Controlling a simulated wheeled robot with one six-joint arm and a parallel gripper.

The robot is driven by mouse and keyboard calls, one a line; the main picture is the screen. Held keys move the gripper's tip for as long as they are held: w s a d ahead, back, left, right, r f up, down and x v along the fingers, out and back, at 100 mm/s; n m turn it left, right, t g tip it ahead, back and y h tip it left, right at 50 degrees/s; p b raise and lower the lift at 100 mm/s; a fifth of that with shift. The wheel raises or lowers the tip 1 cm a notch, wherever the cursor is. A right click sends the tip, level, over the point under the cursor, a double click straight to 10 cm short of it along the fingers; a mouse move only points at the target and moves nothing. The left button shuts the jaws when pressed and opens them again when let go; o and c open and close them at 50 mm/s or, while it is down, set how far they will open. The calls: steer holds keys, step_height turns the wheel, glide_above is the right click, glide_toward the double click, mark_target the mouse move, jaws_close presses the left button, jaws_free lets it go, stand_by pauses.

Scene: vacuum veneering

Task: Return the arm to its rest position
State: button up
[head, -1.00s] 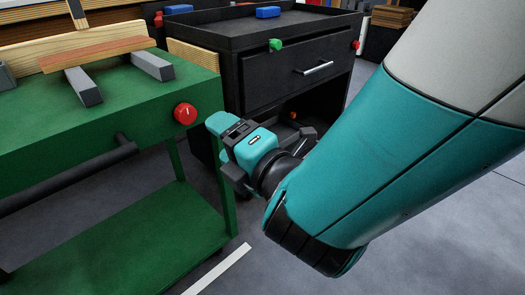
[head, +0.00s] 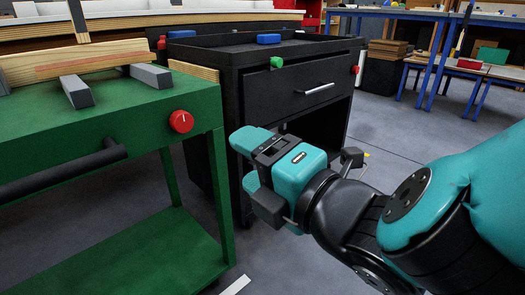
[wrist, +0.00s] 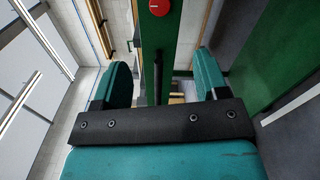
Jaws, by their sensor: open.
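My gripper (head: 252,160) is in the middle of the head view, in front of the black cabinet (head: 300,107) and to the right of the green cart (head: 130,130). In the wrist view my gripper (wrist: 165,82) shows two teal fingers standing wide apart with nothing between them. My arm (head: 425,205) reaches in from the right edge of the head view. Whether the gripper touches the cabinet cannot be told, but no contact shows.
The cart's dark handle bar (head: 70,172) and red knob (head: 181,121) stick out on its near side. Wood boards on grey supports (head: 76,91) lie on the cart. A blue-framed table (head: 400,14) stands at the back right. Grey floor is open at right.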

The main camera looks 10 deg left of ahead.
steer(key=w+d+m+g+h+p, duration=0.3)
steer(key=d+m+h+p, duration=0.35)
steer(key=d+m, duration=0.6)
steer(key=s+d+r+m+g+h+p, duration=0.2)
steer(key=s+d+r+m+g+p, duration=0.2)
steer(key=s+m, duration=0.15)
steer(key=s+d+r+m+g+h+p, duration=0.1)
steer(key=s+d+r+m+g+p, duration=0.3)
steer(key=s, duration=0.3)
step_height(320, 180, up, 36)
steer(key=a+m+p, duration=0.1)
steer(key=p, duration=3.4)
steer(key=shift+r+g+p, duration=0.2)
steer(key=shift+g+p, duration=0.1)
steer(key=shift+p, duration=0.05)
steer(key=shift+a, duration=0.1)
